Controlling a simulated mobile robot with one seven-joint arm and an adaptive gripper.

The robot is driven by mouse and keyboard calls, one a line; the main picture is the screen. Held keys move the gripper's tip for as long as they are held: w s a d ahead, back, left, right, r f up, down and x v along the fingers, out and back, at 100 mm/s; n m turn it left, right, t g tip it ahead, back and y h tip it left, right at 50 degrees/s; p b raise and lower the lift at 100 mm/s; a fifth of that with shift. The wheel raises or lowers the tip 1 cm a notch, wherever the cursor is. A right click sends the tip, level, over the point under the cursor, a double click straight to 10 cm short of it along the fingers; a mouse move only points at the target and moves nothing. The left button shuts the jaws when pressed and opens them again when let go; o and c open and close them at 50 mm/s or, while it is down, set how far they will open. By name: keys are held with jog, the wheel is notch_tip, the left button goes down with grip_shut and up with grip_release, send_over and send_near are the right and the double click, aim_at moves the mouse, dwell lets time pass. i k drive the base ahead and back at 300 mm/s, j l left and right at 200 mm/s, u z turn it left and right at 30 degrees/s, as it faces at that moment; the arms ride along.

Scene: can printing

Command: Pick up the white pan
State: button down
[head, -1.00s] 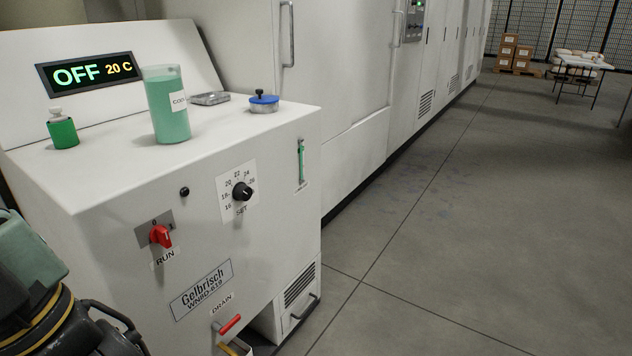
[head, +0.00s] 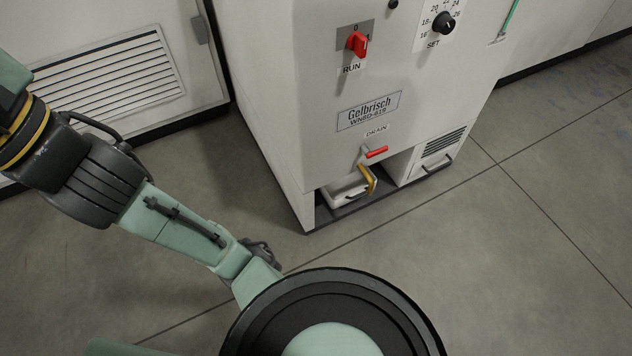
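The white pan (head: 347,191) sits in the low left bay at the foot of the white Gelbrisch cabinet (head: 285,95). It is under the yellow drain spout (head: 369,180) and the red drain handle (head: 376,152). The spout hides part of it, and only its front and rim show. My arm comes in from the left and runs down toward the bottom middle, well apart from the pan. I cannot make out my gripper; the arm's far end passes behind a round dark part of mine at the bottom.
A vented grey panel (head: 110,75) stands at the left. A drawer with a vent grille (head: 437,152) is right of the pan's bay. The red RUN switch (head: 357,43) and SET knob (head: 443,23) are above. The grey floor (head: 500,250) before the cabinet is clear.

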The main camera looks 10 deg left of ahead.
aim_at(342, 191)
jog(key=z, duration=0.45)
jog(key=j+z, duration=0.15)
jog(key=z, duration=0.3)
jog(key=i+j+z, duration=0.1)
jog(key=z, duration=0.8)
jog(key=j+z, duration=0.3)
jog(key=k+j+z, duration=0.1)
jog(key=j+z, duration=0.2)
jog(key=k+j+z, duration=0.15)
jog(key=j+z, duration=0.15)
jog(key=k+j, duration=0.1)
jog(key=j, duration=0.3)
jog(key=k+j, duration=0.1)
jog(key=j, duration=0.3)
jog(key=k+j, duration=0.1)
jog(key=j, duration=0.3)
jog(key=k+j+z, duration=0.1)
jog(key=j, duration=0.3)
